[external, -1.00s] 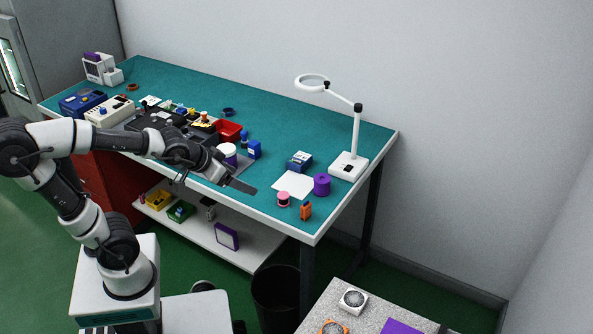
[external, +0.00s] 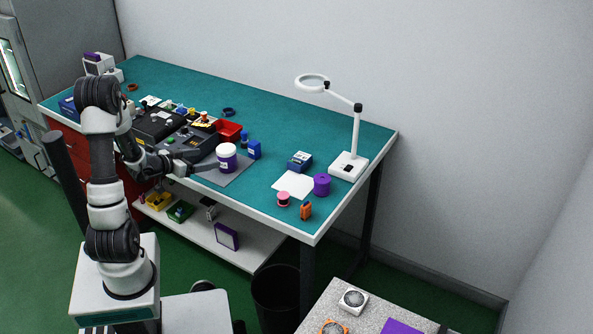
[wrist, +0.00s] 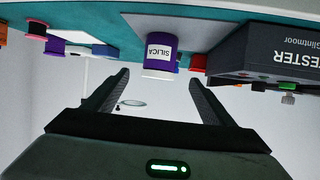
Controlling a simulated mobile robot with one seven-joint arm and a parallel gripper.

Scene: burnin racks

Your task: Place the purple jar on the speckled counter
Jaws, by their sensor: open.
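The purple jar (external: 227,163) has a white lid and stands upright on a grey mat (external: 238,175) on the teal bench. In the wrist view the jar (wrist: 160,52) appears upside down, with a label reading SILICA. My gripper (external: 204,160) is open and level, just left of the jar and pointing at it. In the wrist view the fingers of my gripper (wrist: 158,88) are spread with the jar ahead, between their directions; nothing is held. The speckled counter (external: 325,304) is at the bottom right, partly out of frame.
A black tester (wrist: 265,55) stands close to the jar. A blue box (external: 254,150) and a red bin (external: 228,131) are behind it. A magnifier lamp (external: 349,165) and purple spool (external: 322,185) stand farther right.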

